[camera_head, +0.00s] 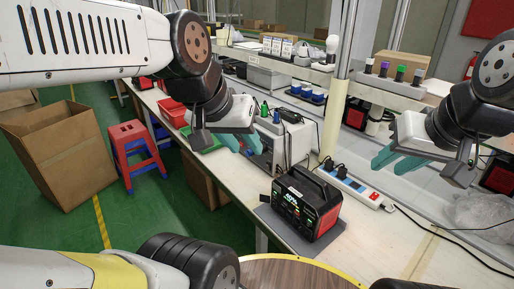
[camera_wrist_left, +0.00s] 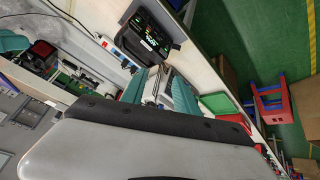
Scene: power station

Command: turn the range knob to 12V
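A black and red power station (camera_head: 308,203) with a lit front display stands on the workbench in the head view. It also shows at the top of the left wrist view (camera_wrist_left: 150,38). I cannot make out a range knob on it; its front is too small to read. My left gripper (camera_head: 243,143), with teal fingers, is above the bench, behind and left of the power station, apart from it. Its fingers (camera_wrist_left: 158,90) stand apart with nothing seen held between them. My right gripper (camera_head: 396,160) is behind and right of the power station, its teal fingers apart and empty.
A white power strip (camera_head: 350,184) with black plugs lies behind the power station, near a metal post (camera_head: 338,95). A cardboard box (camera_head: 50,150) and a red stool (camera_head: 136,150) stand on the green floor at left. The bench front right (camera_head: 390,240) is clear.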

